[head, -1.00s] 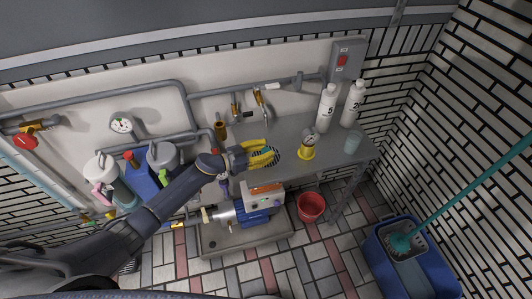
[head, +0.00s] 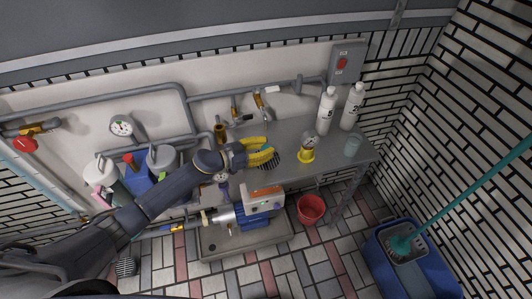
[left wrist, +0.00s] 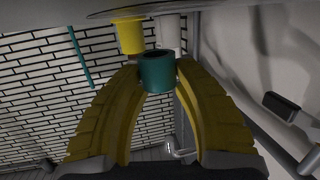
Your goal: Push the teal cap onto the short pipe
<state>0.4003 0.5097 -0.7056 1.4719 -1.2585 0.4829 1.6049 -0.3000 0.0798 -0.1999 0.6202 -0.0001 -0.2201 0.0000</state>
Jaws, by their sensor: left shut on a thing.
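The teal cap (left wrist: 157,73) is a short hollow cylinder held between the yellow fingertips of my left gripper (left wrist: 152,75). Its dark opening shows at its upper edge in the left wrist view. In the head view my left gripper (head: 268,151) is above the grey bench, left of the yellow-based gauge, and mostly hides the cap. I cannot tell for certain which fitting is the short pipe; it may be hidden behind the gripper. A brass upright fitting (head: 220,132) stands just left of the gripper. My right gripper is not in view.
Pipes and valves (head: 258,104) line the wall behind. A blue pump (head: 255,212) and red bucket (head: 311,208) are below.

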